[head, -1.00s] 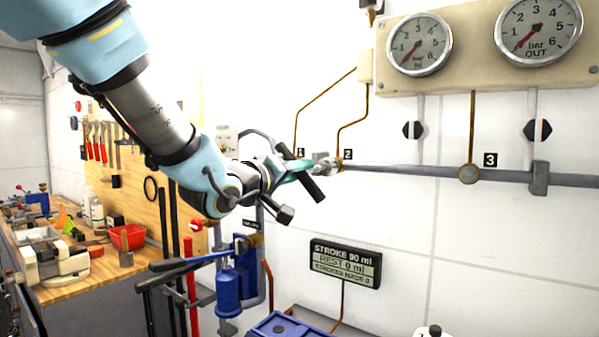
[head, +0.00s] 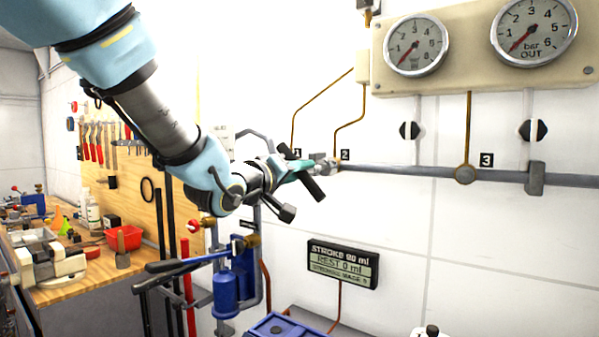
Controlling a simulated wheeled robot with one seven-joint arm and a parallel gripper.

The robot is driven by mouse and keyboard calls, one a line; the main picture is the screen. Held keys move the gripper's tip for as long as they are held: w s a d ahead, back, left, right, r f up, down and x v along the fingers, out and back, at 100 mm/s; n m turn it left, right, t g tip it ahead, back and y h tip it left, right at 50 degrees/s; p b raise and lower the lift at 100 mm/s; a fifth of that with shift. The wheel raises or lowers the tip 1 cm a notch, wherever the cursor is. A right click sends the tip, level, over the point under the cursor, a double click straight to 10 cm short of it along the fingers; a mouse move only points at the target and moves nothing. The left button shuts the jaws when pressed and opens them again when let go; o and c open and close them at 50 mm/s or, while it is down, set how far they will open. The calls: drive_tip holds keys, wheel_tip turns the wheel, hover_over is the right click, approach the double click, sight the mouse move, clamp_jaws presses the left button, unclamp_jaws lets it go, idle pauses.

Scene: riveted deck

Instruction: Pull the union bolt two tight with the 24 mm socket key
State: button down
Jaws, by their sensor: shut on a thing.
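My gripper (head: 288,172) is at the left end of the grey wall pipe, by the tag numbered 2 (head: 345,155). It is shut on the socket key, whose dark cross bar (head: 314,189) slants down to the right beside teal parts. The key's metal socket end points right, toward the union bolt (head: 334,164) at tag 2. The socket and bolt look in line and very close; I cannot tell whether the socket is fully seated. Tag 1 (head: 297,153) is partly hidden behind the gripper.
Two gauges (head: 415,45) on a beige panel hang upper right, needles low. Thin copper pipes (head: 352,122) run above the joint. A display (head: 343,264) reads stroke 90 ml, rest 0 ml. A blue-handled pump (head: 225,292) stands below my gripper. A cluttered bench (head: 75,290) is left.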

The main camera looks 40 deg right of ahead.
drive_tip(key=shift+w+d, duration=0.15)
drive_tip(key=shift+d, duration=0.4)
drive_tip(key=shift+m+b, duration=0.4)
drive_tip(key=shift+b, duration=0.15)
drive_tip(key=shift+r, duration=0.1)
idle(0.5)
drive_tip(key=shift+a, duration=0.1)
drive_tip(key=shift+b+v, duration=0.3)
drive_tip(key=shift+v, duration=2.5)
